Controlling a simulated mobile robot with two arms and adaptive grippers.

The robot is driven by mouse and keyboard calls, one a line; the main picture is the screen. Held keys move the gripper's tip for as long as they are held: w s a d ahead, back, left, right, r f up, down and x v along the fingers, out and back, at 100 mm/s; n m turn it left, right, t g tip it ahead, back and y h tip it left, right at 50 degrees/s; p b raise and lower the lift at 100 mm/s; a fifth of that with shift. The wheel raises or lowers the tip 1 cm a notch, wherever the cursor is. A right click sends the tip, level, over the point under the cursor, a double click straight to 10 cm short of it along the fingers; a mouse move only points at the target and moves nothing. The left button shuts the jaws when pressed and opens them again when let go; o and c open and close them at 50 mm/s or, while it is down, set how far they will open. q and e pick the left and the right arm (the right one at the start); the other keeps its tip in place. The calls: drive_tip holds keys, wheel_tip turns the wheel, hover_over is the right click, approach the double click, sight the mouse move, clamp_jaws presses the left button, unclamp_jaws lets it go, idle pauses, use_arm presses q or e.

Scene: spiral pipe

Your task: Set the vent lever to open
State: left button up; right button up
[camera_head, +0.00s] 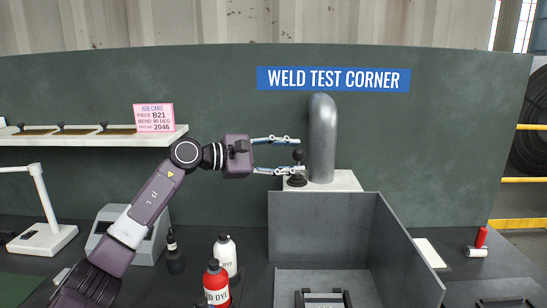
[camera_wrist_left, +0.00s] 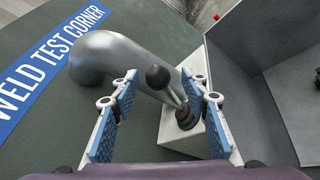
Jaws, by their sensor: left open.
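The vent lever is a black ball knob (camera_head: 297,154) on a thin stem with a black ribbed base (camera_head: 296,181). It stands roughly upright on a white block (camera_head: 345,181), just left of a bent steel pipe (camera_head: 322,140). My left gripper (camera_head: 300,155) is open, with one finger above the knob and one below it in the head view. In the left wrist view the knob (camera_wrist_left: 157,76) shows between the two blue-padded fingertips (camera_wrist_left: 161,76); I cannot tell whether either touches it. My right gripper is not in view.
A red bottle (camera_head: 216,284), a white bottle (camera_head: 225,255) and a dark bottle (camera_head: 174,256) stand below my left arm. A shelf (camera_head: 90,140) with a pink job card (camera_head: 153,117) is at left.

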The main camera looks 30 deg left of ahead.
use_arm(q)
drive_tip(key=v, duration=1.1)
drive_tip(key=shift+s+f, duration=0.1)
